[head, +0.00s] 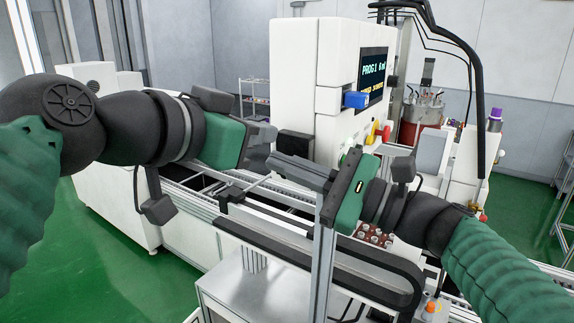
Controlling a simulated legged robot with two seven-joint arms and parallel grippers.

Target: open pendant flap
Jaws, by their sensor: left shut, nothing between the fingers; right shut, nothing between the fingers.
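The white control cabinet (300,70) stands at the centre, with a lit screen (374,72) on its right face reading "PROG 1". A blue piece (356,100) sticks out below the screen; I cannot tell whether it is the pendant flap, and no other flap shows clearly. My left gripper (262,140) is shut and empty, in front of the cabinet's lower left in the picture. My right gripper (282,165) is shut and empty, pointing left, just below and right of the left one in the picture. Both look apart from the screen and blue piece.
Red and yellow knobs (380,132) sit on the cabinet below the blue piece. A metal conveyor (270,190) runs under my grippers. An upright metal post (323,255) stands in front. A red-based vessel (420,115) with tubes is behind right. Green floor is open at left.

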